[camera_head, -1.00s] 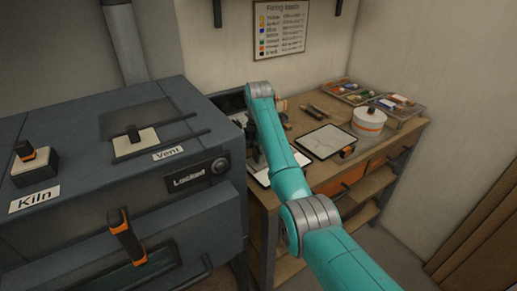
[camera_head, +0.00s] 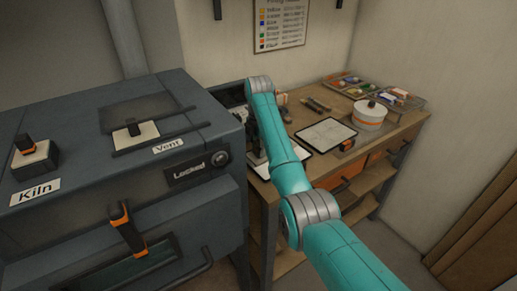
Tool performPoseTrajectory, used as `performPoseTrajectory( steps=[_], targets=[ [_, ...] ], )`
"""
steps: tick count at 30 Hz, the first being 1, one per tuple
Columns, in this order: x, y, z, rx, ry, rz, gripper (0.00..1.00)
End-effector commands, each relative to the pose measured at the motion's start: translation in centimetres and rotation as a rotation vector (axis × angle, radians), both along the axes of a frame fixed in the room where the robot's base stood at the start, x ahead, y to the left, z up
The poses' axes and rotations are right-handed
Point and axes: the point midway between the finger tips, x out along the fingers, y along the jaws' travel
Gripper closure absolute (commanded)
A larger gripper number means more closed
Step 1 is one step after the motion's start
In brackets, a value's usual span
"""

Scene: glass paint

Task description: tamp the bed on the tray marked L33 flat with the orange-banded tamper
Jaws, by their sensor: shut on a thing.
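My gripper (camera_head: 257,152) is over the left tray (camera_head: 268,172) on the wooden bench, mostly hidden behind my own teal arm. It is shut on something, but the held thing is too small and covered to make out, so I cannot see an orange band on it. The left tray is pale and partly covered by my arm. A second tray (camera_head: 325,134) to its right holds a flat-looking pale bed, with a dark and orange piece at its front right edge. No L33 mark can be read on either tray.
A white round pot (camera_head: 370,116) with an orange band and dark knob stands right of the second tray. Behind it is a rack (camera_head: 385,94) of coloured pieces. Dark tools (camera_head: 315,104) lie at the back. The kiln (camera_head: 110,180), marked Locked, stands close on the left.

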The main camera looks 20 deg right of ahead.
Motion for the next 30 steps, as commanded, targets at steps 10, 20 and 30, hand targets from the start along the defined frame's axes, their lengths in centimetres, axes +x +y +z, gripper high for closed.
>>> performPoseTrajectory(
  steps=[10,20,30],
  targets=[
    [0.01,0.00,-0.30,0.000,0.000,0.000,1.00],
    [0.01,-0.01,-0.46,0.000,-0.001,0.000,1.00],
    [0.01,0.00,-0.60,0.000,0.000,0.000,1.00]
  ],
)
